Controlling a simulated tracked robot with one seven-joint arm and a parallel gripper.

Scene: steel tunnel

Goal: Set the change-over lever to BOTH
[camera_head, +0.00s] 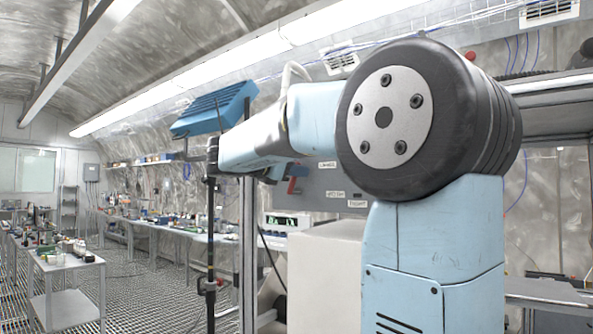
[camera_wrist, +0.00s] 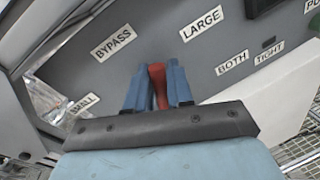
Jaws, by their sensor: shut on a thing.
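The red change-over lever (camera_wrist: 158,88) is between the two blue fingers of my gripper (camera_wrist: 157,76), which is shut on it in the wrist view. Its pivot is hidden, and I cannot tell exactly which label it points to. On the grey panel (camera_wrist: 160,20), the BYPASS label (camera_wrist: 113,42) is to the upper left and LARGE (camera_wrist: 202,23) to the upper right. Another label (camera_wrist: 82,103), seemingly SMALL, is at the lower left. In the head view a red part (camera_head: 292,186) shows by the panel, beside my arm.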

